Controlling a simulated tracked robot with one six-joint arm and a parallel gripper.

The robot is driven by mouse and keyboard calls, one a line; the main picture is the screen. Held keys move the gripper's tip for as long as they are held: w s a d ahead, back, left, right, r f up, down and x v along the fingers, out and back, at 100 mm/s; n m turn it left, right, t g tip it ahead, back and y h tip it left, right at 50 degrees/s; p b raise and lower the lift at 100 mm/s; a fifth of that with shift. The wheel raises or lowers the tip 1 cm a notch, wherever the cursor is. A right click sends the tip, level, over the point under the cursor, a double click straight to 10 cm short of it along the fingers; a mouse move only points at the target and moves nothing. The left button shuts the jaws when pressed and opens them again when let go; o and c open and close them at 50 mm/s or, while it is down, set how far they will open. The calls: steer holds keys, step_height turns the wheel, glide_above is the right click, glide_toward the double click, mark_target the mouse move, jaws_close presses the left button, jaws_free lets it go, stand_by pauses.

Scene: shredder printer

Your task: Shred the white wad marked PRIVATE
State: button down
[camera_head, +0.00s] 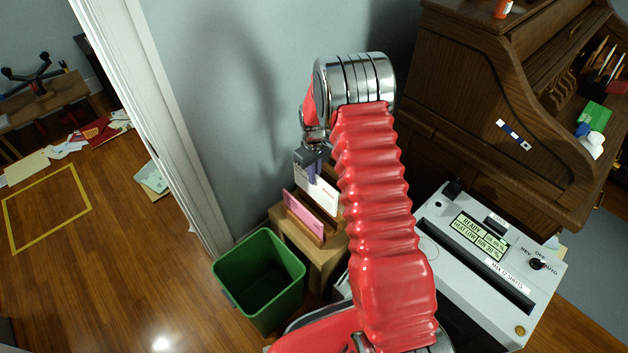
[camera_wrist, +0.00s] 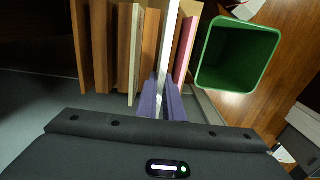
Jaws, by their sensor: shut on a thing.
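A white wad (camera_head: 318,192) stands upright in a wooden letter rack (camera_head: 333,238) on a small stand; its small reddish print is too small to read. The wrist view shows the wad edge-on (camera_wrist: 168,45) between wooden slats (camera_wrist: 103,45). My gripper (camera_head: 314,172), with purple fingers that also show in the wrist view (camera_wrist: 163,84), is shut on its upper edge. My red arm hides part of the rack. The grey shredder (camera_head: 440,205) stands at right, with a long dark slot, a lit display reading READY, a knob and a "MAX 12 SHEETS" label.
A pink wad (camera_head: 308,217) stands in the rack in front of the white one. An open green bin (camera_head: 262,270) stands on the floor beside the rack. A wooden roll-top desk (camera_head: 470,110) rises behind the shredder. A white door frame (camera_head: 150,110) is at left.

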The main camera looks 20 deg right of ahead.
steer(key=shift+r, duration=0.35)
steer(key=s+a+r+m, duration=0.1)
steer(key=s+a+r, duration=0.1)
steer(key=r, duration=0.5)
steer(key=s+a+r+m, duration=0.2)
steer(key=a+r, duration=0.2)
steer(key=r, duration=0.3)
steer(key=s+a+r+m, duration=0.1)
steer(key=s+a+r, duration=0.2)
steer(key=r, duration=0.4)
steer(key=shift+a, duration=0.45)
steer(key=shift+s+f, duration=0.1)
